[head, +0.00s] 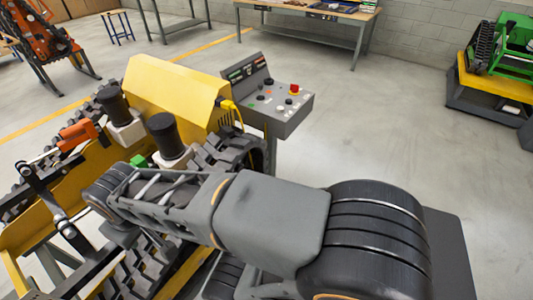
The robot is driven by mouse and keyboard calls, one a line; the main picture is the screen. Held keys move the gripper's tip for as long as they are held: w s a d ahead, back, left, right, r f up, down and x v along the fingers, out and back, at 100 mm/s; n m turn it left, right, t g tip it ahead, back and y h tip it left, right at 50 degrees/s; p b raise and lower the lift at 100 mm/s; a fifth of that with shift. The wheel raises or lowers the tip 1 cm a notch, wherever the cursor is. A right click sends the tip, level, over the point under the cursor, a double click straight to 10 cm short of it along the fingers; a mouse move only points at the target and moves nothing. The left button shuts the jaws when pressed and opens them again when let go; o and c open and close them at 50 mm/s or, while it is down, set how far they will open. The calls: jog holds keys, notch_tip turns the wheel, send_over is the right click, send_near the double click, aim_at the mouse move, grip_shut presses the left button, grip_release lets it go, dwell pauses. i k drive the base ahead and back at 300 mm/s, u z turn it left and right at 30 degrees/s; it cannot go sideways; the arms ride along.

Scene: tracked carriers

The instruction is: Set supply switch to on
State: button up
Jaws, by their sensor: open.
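A grey control console (293,122) stands right of the middle, just beyond the yellow carrier. Its sloped top bears a red mushroom button (294,89) on a yellow base, a black knob (268,82) and several small pale and coloured controls. The raised back panel (245,69) has green and red markings. I cannot tell which control is the supply switch or how it is set; labels are too small to read. My arm (270,215) reaches from the lower right to the left, in front of the console and apart from it. I cannot make out my gripper's fingers.
A tracked carrier with a yellow hood (170,95), black cylinders and tracks fills the left. A workbench (310,14) stands behind; a green machine (500,50) sits at the far right. The floor right of the console is clear.

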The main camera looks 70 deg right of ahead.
aim_at(295, 88)
jog(key=k, duration=1.1)
jog(key=z, duration=1.1)
jog(key=i, duration=0.9)
jog(key=z, duration=0.8)
jog(key=k, duration=1.15)
jog(key=z, duration=0.9)
jog(key=i, duration=1.45)
jog(key=u, duration=0.65)
jog(key=i, duration=0.8)
jog(key=u, duration=0.75)
